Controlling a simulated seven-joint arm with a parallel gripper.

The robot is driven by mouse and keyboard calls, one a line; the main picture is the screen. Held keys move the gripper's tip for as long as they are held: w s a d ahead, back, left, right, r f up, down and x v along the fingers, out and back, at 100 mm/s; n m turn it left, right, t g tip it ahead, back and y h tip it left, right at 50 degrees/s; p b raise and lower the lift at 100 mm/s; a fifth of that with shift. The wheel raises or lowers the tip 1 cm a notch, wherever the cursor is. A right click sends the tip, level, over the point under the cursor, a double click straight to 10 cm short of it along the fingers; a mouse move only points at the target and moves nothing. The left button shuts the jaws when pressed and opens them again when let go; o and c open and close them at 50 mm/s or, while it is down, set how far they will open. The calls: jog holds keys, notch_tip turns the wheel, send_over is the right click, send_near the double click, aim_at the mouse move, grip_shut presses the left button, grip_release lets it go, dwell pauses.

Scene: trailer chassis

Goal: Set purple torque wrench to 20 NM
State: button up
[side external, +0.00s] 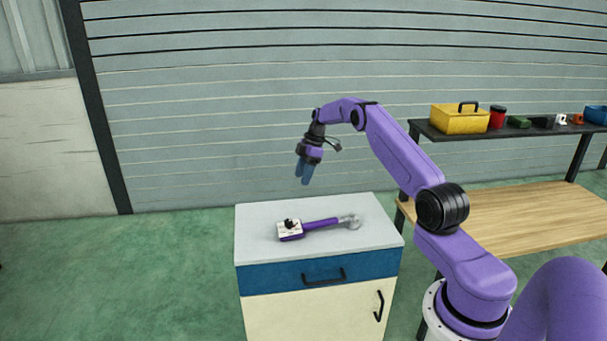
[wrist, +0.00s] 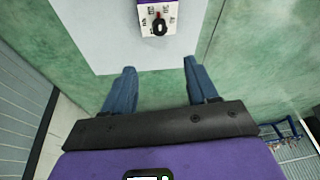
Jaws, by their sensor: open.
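The purple torque wrench (side external: 320,224) lies flat on the grey top of a small cabinet (side external: 262,246) in the side external view. Its white dial plate with a black knob (side external: 289,227) is at the left end, and its grey head (side external: 350,221) is at the right. In the wrist view the dial plate and black knob (wrist: 160,27) show at the top, with printed marks around the knob too small to read. My gripper (side external: 304,181) is open and empty, above the back of the cabinet top and clear of the wrench. Its two blue fingers (wrist: 160,85) are apart in the wrist view.
The cabinet has a blue drawer (side external: 290,274) and a cream door with black handles. At right stands a wooden workbench (side external: 500,215) with a dark shelf holding a yellow toolbox (side external: 459,121), a red can (side external: 497,117) and small items. The cabinet top around the wrench is clear.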

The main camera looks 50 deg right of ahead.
jog(key=m+t+h, duration=0.2)
jog(key=m+h, duration=0.4)
jog(key=m, duration=0.8)
send_near(289, 221)
jog(key=x, duration=0.9)
dwell(0.4)
jog(key=c, duration=1)
